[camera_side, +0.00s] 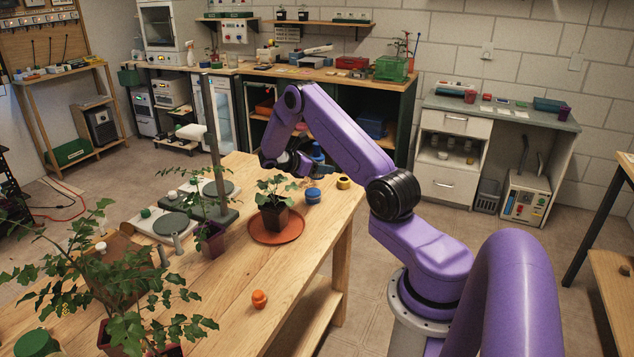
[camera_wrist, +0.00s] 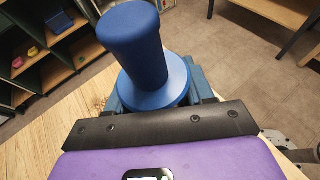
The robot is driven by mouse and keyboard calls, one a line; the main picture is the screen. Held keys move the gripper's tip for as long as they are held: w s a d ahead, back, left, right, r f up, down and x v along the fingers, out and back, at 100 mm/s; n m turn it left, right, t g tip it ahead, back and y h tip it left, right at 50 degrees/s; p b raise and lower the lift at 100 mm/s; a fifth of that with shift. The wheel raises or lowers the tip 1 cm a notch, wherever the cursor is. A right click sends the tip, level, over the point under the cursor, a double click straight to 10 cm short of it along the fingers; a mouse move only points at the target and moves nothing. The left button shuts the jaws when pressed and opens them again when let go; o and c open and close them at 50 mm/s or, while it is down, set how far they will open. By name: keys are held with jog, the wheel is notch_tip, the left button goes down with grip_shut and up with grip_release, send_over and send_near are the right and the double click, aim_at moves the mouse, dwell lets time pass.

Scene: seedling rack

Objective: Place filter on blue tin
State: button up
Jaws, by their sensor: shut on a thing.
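The filter (camera_wrist: 135,45) is blue, with a round column rising from a wider round base. It fills the middle of the wrist view and also shows as a small blue shape in the side view (camera_side: 316,153). My gripper (camera_side: 322,172) is shut on its base, and the filter looks roughly upright. The blue tin (camera_side: 313,196) stands on the wooden table, just below my gripper in the side view. A gap shows between them there; the exact alignment is unclear. The tin cannot be made out in the wrist view.
A yellow tin (camera_side: 343,183) stands right of the blue tin. A potted seedling (camera_side: 274,217) on a terracotta saucer (camera_side: 291,233) is close on the left. A small orange item (camera_side: 259,299) lies nearer the front. The wooden table (camera_side: 235,335) is bare around it.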

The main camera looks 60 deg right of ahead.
send_over(317, 190)
notch_tip(317, 190, down, 5)
jog(key=shift+d+r, duration=0.1)
jog(key=shift+d, duration=0.05)
jog(key=shift+f, duration=1.4)
jog(key=shift+f, duration=0.2)
jog(key=o, duration=1)
jog(key=shift+o, duration=0.2)
jog(key=shift+r, duration=0.1)
